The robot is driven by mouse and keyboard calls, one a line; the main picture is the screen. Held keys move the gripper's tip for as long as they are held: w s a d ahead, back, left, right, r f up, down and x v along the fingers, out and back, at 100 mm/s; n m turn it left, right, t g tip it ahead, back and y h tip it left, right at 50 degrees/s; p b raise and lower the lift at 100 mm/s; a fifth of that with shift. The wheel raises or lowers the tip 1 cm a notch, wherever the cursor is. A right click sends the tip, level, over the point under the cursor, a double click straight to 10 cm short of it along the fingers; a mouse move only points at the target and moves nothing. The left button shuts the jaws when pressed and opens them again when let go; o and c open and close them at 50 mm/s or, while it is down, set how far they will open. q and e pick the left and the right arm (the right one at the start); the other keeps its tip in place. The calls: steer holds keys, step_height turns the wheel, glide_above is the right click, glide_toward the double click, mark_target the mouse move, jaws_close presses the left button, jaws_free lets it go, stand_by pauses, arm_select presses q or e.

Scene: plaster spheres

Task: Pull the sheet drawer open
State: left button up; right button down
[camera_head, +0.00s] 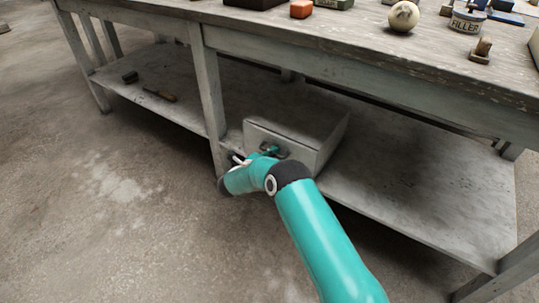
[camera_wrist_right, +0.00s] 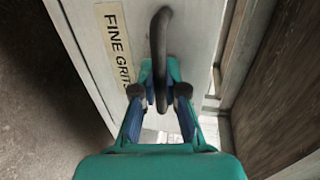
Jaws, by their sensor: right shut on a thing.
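The sheet drawer is in a pale grey box (camera_head: 318,133) on the low shelf of the workbench, and its front faces my right arm. In the right wrist view the drawer front (camera_wrist_right: 88,45) carries a label (camera_wrist_right: 116,40) reading "FINE GRIT". A dark curved handle (camera_wrist_right: 158,45) stands out from the front. My right gripper (camera_wrist_right: 160,92) is shut on the handle, with a finger on each side of it. In the head view my right gripper (camera_head: 270,150) is at the drawer front, partly hidden by the arm. My left gripper is not in view.
The workbench top (camera_head: 300,38) overhangs the box, and a table leg (camera_head: 208,95) stands just left of it. A brush-like tool (camera_head: 160,95) and a dark block (camera_head: 130,77) lie on the lower shelf (camera_head: 420,190). The floor (camera_head: 120,215) in front is clear.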

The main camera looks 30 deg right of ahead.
steer(key=shift+f, duration=0.1)
steer(key=f+p+v, duration=0.3)
steer(key=f+v, duration=0.1)
steer(key=v, duration=1.5)
steer(key=shift+s+a, duration=0.4)
steer(key=shift+a, duration=0.2)
steer(key=shift+f, duration=0.15)
steer(key=c, duration=1.2)
jaws_free()
